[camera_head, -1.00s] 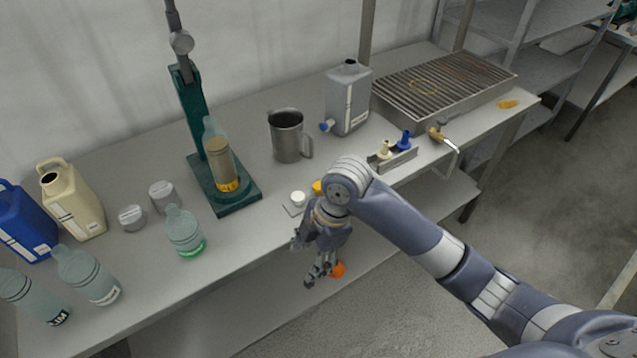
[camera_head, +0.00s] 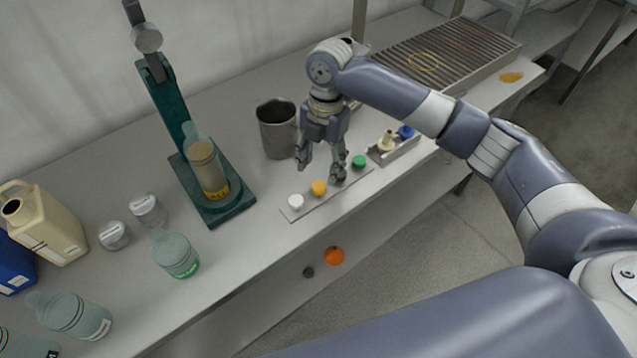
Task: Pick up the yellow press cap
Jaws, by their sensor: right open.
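The yellow press cap (camera_head: 319,187) sits on a flat grey strip near the bench's front edge, between a white cap (camera_head: 296,201) and a green cap (camera_head: 359,161). My right gripper (camera_head: 320,172) points down with its fingers spread and nothing between them. In the picture its fingertips are just above and behind the yellow cap, and do not appear to touch it. My left gripper is not in view.
A metal mug (camera_head: 277,128) stands just left of my right gripper. A small rack (camera_head: 394,150) with cream and blue fittings is to the right. The green press (camera_head: 214,204) stands left on the bench. An orange ball (camera_head: 334,256) is below the bench's edge.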

